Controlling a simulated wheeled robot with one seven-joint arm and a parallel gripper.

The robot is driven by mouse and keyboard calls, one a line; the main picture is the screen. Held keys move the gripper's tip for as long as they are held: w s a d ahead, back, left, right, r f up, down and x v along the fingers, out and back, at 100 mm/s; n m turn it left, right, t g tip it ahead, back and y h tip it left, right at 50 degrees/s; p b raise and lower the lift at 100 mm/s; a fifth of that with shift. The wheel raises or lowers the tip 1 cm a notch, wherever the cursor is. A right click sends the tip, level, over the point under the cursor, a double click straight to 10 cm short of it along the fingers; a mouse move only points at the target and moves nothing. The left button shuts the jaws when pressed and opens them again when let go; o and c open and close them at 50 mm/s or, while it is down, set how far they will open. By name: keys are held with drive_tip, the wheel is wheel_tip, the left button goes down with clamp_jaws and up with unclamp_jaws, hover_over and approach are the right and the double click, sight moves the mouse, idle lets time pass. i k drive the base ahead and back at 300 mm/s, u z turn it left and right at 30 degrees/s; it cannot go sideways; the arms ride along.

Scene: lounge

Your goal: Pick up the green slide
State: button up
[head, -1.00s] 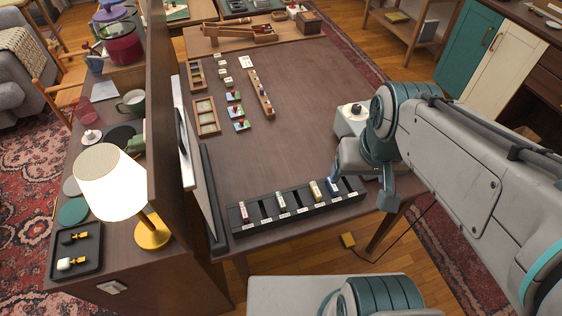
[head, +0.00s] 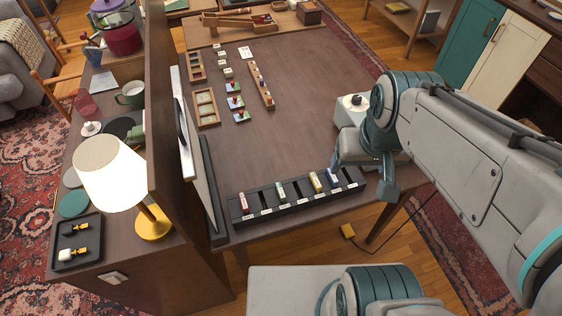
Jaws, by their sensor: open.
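The green slide (head: 281,192) stands upright in a slot of the long black rack (head: 262,214) at the table's front edge. It is between the red slide (head: 244,204) on the left and the yellow slide (head: 316,183) on the right. The blue slide (head: 334,179) stands further right. My gripper (head: 341,162) is open, near the rack's right end, behind the blue slide and well to the right of the green one. My wrist and arm hide much of it. Its fingertips are too small to make out clearly.
A white and grey device (head: 354,106) stands at the table's right edge, close to my arm. A wooden strip (head: 261,86), wooden trays (head: 206,107) and small coloured pieces lie further back. A screen panel (head: 195,130) borders the left. The table's middle is clear.

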sight(280, 191)
drive_tip(key=z, duration=2.4)
drive_tip(key=k, duration=0.5)
drive_tip(key=u, duration=1.35)
